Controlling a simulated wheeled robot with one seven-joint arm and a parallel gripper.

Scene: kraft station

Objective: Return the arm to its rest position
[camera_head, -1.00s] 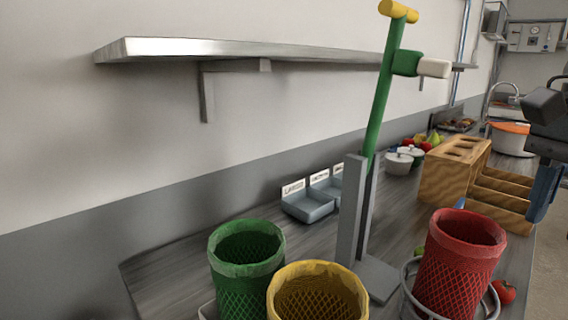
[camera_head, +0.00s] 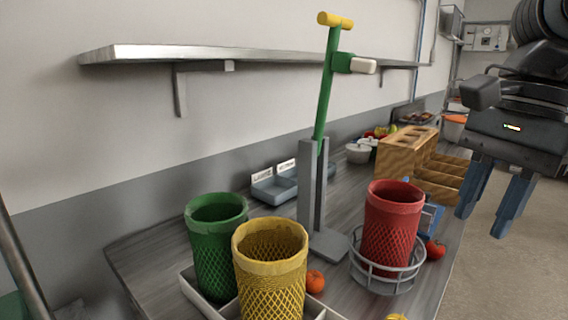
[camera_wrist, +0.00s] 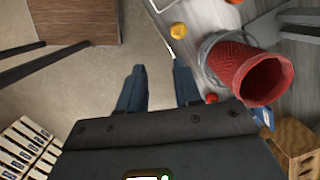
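My gripper (camera_head: 497,198) is at the right of the head view, raised in front of the counter's right edge. Its two blue fingers are apart with nothing between them. In the wrist view my gripper (camera_wrist: 159,88) also shows its fingers spread and empty, with floor and the counter edge beyond. No part of my gripper touches anything in view.
The counter (camera_head: 150,262) holds a green basket (camera_head: 213,250), a yellow basket (camera_head: 270,270), a red basket (camera_head: 391,225) in a wire ring, a green-and-grey stand (camera_head: 318,190) and a wooden rack (camera_head: 400,158). A shelf (camera_head: 200,53) hangs above. Floor (camera_head: 520,260) is clear at right.

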